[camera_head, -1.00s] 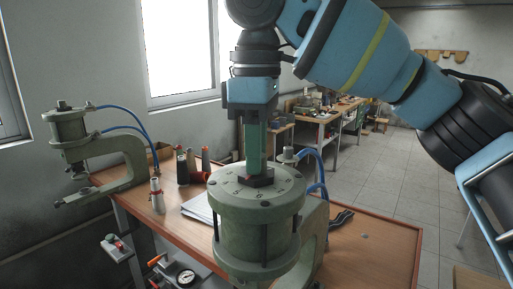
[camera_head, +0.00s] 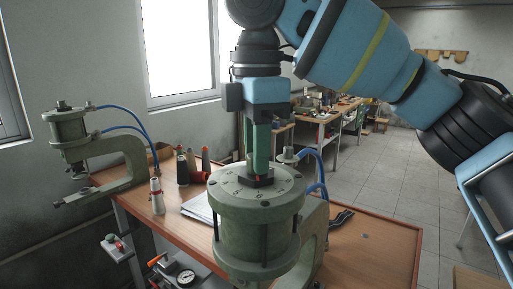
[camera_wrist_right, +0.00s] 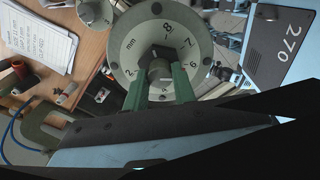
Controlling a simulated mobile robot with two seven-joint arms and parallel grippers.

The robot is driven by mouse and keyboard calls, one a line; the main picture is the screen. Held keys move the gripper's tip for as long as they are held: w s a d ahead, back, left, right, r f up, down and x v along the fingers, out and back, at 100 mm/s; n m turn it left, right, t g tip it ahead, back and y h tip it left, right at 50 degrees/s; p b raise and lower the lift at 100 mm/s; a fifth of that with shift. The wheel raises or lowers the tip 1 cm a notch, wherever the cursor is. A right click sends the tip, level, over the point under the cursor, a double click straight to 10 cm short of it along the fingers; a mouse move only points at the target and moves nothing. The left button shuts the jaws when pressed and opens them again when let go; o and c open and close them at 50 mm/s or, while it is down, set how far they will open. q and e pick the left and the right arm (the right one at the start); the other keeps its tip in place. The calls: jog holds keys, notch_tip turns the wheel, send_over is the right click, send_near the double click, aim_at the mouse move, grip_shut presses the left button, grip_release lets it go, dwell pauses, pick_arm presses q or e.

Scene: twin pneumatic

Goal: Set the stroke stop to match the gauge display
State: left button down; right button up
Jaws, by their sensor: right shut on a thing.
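The dial top (camera_head: 230,185) of a grey-green cylinder stands in the centre of the head view, with a dark stop nut (camera_head: 262,181) at its middle. My right gripper (camera_head: 258,172) comes down from above and is shut on this nut. In the right wrist view, the green fingers (camera_wrist_right: 161,88) straddle the dark nut (camera_wrist_right: 160,70) over the round dial (camera_wrist_right: 125,55) marked mm, with figures including 2, 6, 7 and 8. My left gripper is out of view.
A second press (camera_head: 125,165) stands at left. Blue hoses (camera_head: 318,160) run behind the cylinder.

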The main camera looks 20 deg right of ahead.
dwell(0.3)
jog(key=o, duration=1)
jog(key=shift+r, duration=3.9)
